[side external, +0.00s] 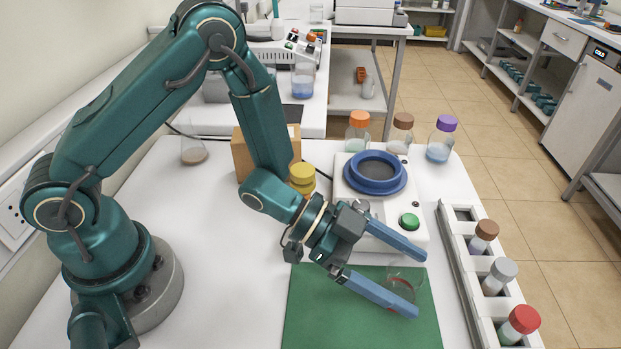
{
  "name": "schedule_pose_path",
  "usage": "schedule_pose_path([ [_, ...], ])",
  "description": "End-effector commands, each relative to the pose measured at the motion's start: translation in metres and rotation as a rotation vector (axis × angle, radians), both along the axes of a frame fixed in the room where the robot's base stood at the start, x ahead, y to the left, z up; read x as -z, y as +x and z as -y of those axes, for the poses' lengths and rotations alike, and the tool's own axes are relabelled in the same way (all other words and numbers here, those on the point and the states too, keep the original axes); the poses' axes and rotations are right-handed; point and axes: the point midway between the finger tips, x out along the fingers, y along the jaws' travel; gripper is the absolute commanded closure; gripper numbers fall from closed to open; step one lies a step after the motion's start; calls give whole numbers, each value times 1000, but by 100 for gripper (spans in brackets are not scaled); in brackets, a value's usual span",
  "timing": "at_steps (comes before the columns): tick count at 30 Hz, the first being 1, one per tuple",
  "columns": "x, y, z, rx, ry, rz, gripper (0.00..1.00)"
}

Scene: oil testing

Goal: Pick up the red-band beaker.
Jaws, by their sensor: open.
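The red-band beaker (407,273) is a clear glass vessel with a thin red band low on its wall. It stands on the green mat (345,330), and its lower part is partly hidden behind my nearer finger. My gripper (418,286) reaches in from the left with its two long blue fingers spread wide. In the picture the beaker lies between the fingers, close to their tips. I cannot tell whether either finger touches it. Nothing is held.
A white device (417,186) with a blue ring and green button stands just behind the gripper. A white rack (455,262) with capped bottles runs along the right. Several capped bottles, a yellow stack (302,176) and a cardboard box (240,158) stand farther back.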

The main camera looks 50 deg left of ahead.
Motion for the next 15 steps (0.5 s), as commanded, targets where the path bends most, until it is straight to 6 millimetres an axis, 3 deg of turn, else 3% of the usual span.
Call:
schedule_pose_path([
  [6, 10, 10, 21, 2, 1, 0, 6],
  [15, 13, 14, 28, 0, 1, 0, 6],
])
